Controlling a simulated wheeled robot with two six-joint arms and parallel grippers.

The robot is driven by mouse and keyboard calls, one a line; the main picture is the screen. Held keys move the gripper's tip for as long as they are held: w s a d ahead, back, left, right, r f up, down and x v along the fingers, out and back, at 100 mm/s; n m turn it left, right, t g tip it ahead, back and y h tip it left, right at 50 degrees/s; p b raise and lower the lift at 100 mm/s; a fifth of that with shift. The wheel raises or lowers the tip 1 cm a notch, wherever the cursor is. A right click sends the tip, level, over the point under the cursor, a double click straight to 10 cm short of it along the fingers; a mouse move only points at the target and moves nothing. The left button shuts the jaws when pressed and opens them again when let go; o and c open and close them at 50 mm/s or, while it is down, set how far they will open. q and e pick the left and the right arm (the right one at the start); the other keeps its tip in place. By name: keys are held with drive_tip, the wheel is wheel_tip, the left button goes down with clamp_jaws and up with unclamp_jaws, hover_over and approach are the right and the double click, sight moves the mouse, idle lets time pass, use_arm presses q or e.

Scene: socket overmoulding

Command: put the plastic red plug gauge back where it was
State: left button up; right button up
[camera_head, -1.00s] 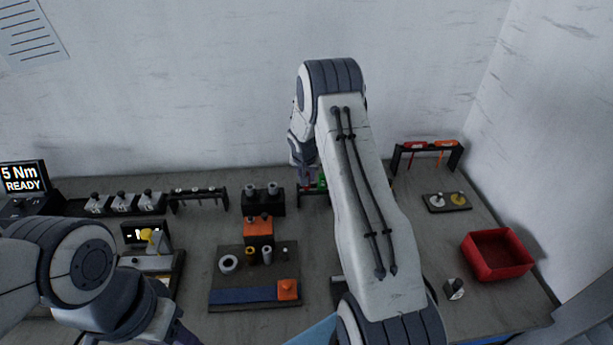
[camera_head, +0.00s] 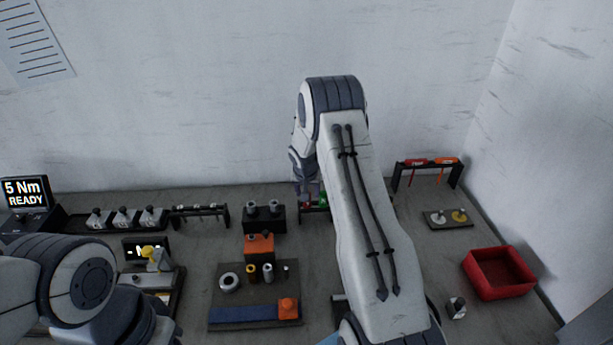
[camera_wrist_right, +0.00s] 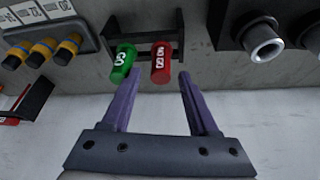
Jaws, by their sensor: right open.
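In the right wrist view, the red plug gauge (camera_wrist_right: 161,62) sits in a dark rack (camera_wrist_right: 146,40) beside the green plug gauge (camera_wrist_right: 123,62). My right gripper (camera_wrist_right: 160,76) is open and empty. Its fingertips are on either side of the red gauge's near end, with visible gaps, and the left fingertip is close to the green gauge. In the head view, my right gripper (camera_head: 305,190) is at the same rack, partly hidden by my arm, and the green gauge (camera_head: 323,200) shows there. My left gripper is out of view; only its arm shows.
A dark block with two metal cylinders (camera_head: 264,215) stands just left of the rack. A fixture board (camera_head: 228,301) lies in front. At right are a screwdriver stand (camera_head: 397,176), a small dark plate (camera_head: 447,219) and a red bin (camera_head: 497,273). The bench between plate and rack is mostly clear.

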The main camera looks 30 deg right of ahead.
drive_tip(key=b+v, duration=0.2)
drive_tip(key=v, duration=0.9)
drive_tip(key=s+a+r+n+y, duration=0.15)
drive_tip(key=s+a, duration=0.25)
drive_tip(key=a, duration=0.4)
drive_tip(key=s+a+r+n, duration=0.3)
drive_tip(key=s+a, duration=0.1)
drive_tip(key=a, duration=0.4)
drive_tip(key=s+a+r+n+y, duration=0.1)
drive_tip(key=s+a+r+n, duration=0.1)
drive_tip(key=s+a, duration=0.35)
drive_tip(key=s+a+n+g, duration=0.1)
drive_tip(key=s+a+n, duration=0.3)
drive_tip(key=s, duration=0.7)
drive_tip(key=s+a+n+g+y, duration=0.1)
drive_tip(key=s+a+n, duration=0.3)
drive_tip(key=s, duration=0.7)
drive_tip(key=shift+a+r+g, duration=0.3)
drive_tip(key=shift+a+g, duration=0.5)
drive_tip(key=shift+a, duration=0.3)
